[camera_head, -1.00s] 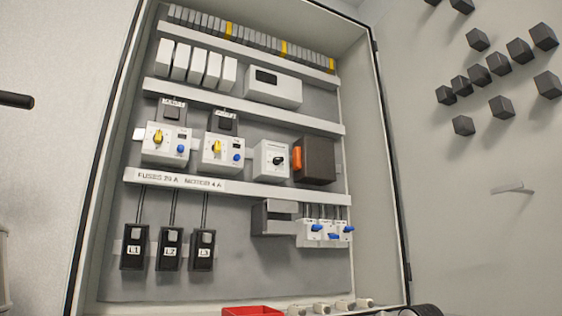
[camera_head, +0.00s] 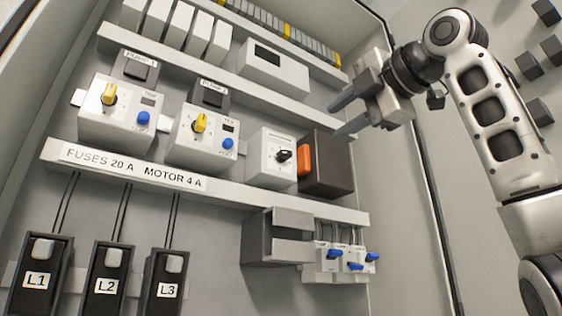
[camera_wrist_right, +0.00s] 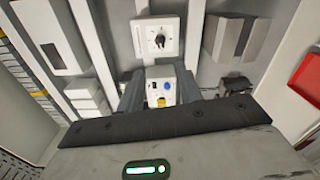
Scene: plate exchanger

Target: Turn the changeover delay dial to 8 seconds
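The dial that looks like the changeover delay dial is a black knob (camera_head: 284,155) on a small white module (camera_head: 268,170), right of the two yellow-knob modules. Its scale is too small to read. It also shows in the right wrist view (camera_wrist_right: 158,41), at the top middle. My right gripper (camera_head: 338,119) is open and empty, up and right of the dial and in front of the cabinet's right side. In the right wrist view its fingers (camera_wrist_right: 163,88) stand apart, with a yellow-knob module visible between them. My left gripper is out of view.
A dark box with an orange handle (camera_head: 304,160) sits right beside the dial module. Yellow-knob modules (camera_head: 203,140) stand to its left. Blue-lever breakers (camera_head: 335,258) and a grey box (camera_head: 268,240) are below. The cabinet's right wall is near my right arm.

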